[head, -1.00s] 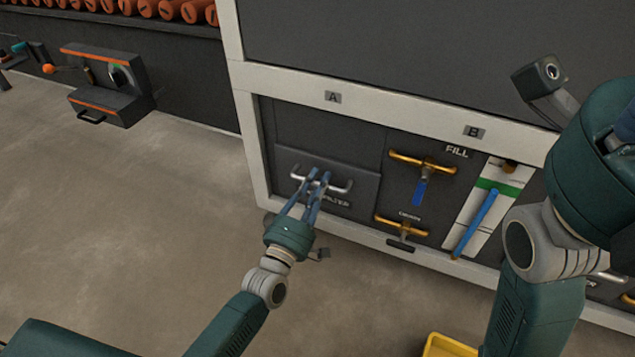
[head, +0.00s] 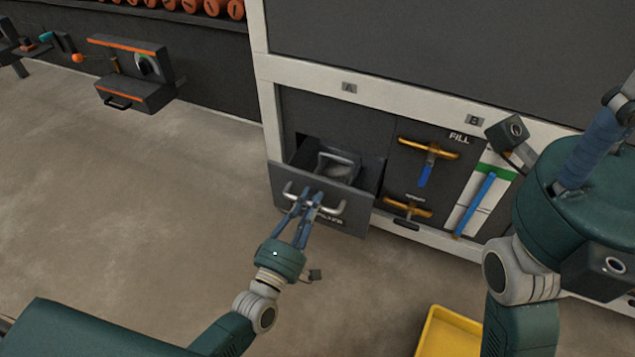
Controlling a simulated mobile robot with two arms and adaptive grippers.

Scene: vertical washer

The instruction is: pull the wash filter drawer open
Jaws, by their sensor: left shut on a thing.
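The wash filter drawer (head: 350,212) is a dark grey box under label A, low on the washer front. It stands partly out of its opening. A grey filter part with a pale loop handle (head: 338,160) shows inside it. The drawer front has a silver bar handle (head: 333,210).
Right of the drawer are two brass valve handles (head: 428,152), the upper with a blue lever, and a white gauge panel (head: 480,200) with a blue bar. A yellow bin (head: 450,335) stands on the floor in front. The floor (head: 150,220) to the left is clear.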

